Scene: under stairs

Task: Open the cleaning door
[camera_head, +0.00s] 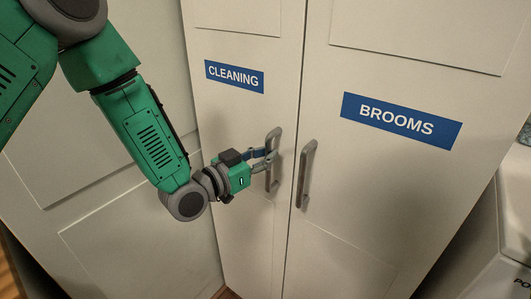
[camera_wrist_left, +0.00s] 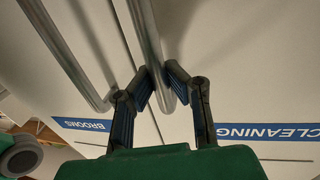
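The cleaning door (camera_head: 235,130) is a pale panel with a blue "CLEANING" label (camera_head: 234,76). It looks closed, level with the brooms door (camera_head: 350,165) along a thin seam. Its grey upright handle (camera_head: 274,140) is by that seam. My left gripper (camera_head: 268,160) reaches it from the left. In the left wrist view, the handle (camera_wrist_left: 148,35) runs between the two fingertips of the left gripper (camera_wrist_left: 158,75), which are closed in on both sides of it. The fingers hide part of the handle. My right gripper is in neither view.
The brooms door has a blue "BROOMS" label (camera_head: 401,120) and a similar handle (camera_head: 307,172) just right of the seam. A pale panelled wall (camera_head: 110,225) is on the left. A white appliance (camera_head: 500,240) stands at the right edge. Space before the doors looks clear.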

